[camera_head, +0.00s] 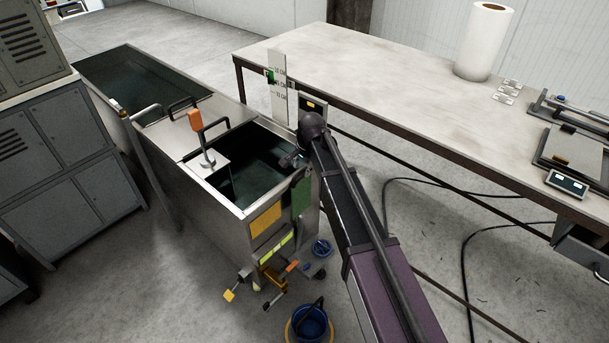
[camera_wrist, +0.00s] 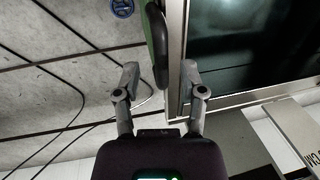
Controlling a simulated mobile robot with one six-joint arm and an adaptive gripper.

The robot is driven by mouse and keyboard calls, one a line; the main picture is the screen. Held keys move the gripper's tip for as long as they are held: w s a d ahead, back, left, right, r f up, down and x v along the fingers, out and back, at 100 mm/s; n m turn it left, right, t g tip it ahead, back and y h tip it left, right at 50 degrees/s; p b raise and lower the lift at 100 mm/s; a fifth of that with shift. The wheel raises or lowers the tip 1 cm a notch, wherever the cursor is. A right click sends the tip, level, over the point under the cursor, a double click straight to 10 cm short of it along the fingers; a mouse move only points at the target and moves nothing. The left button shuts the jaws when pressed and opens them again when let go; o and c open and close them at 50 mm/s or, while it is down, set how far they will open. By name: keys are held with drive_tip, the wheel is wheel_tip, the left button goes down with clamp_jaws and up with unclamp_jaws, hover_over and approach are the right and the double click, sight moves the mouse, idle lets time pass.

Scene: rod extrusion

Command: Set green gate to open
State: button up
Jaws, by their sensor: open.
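The green gate (camera_head: 301,194) is an upright green panel with a dark upper edge, at the near right corner of the water tank (camera_head: 222,202). In the wrist view its rounded end (camera_wrist: 157,45) lies between my two fingers, with a visible gap on each side. My gripper (camera_head: 293,158) is at the tank's right rim, just above the gate; it also shows in the wrist view (camera_wrist: 159,72). It is open and holds nothing. My arm hides part of the tank's right side. I cannot tell from these views whether the gate is open.
A white scale plate (camera_head: 278,85) rises behind the tank. A long table (camera_head: 380,75) stands to the right. Yellow and orange fittings (camera_head: 275,272) and a blue bucket (camera_head: 309,322) are below the tank's near end.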

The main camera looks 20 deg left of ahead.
drive_tip(key=shift+a+f+b, duration=0.1)
drive_tip(key=shift+f+b, duration=0.25)
drive_tip(key=shift+f, duration=0.15)
clamp_jaws()
